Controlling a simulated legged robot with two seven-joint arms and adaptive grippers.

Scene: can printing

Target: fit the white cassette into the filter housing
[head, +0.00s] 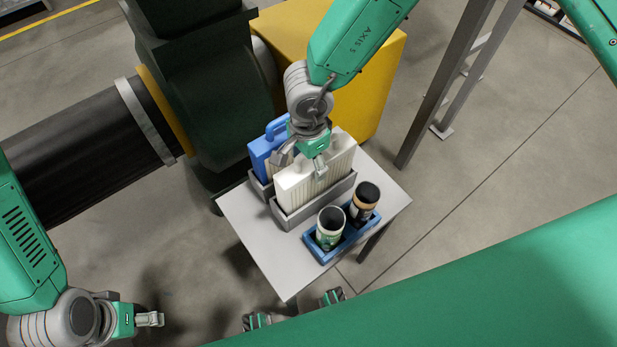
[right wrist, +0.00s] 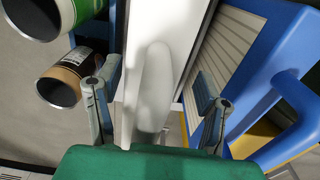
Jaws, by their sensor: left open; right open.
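The white cassette (head: 303,188) stands upright in a grey holder (head: 318,209) on the small table. My right gripper (head: 301,164) is open over its top edge. In the right wrist view, the fingers of my right gripper (right wrist: 157,98) stand on either side of the white cassette (right wrist: 160,65), with gaps visible. A dark green housing with a black duct, apparently the filter housing (head: 208,85), stands behind and left of the table; its opening cannot be made out. My left gripper (head: 150,319) is open and empty at the lower left, away from the table.
A blue-framed cassette (head: 262,150) stands close behind the white one. Two cans (head: 330,222) (head: 366,195) sit in a blue tray (head: 322,256) at the table's front right. A yellow cabinet (head: 375,70) and grey posts (head: 440,85) stand behind. The table's (head: 265,250) front left is clear.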

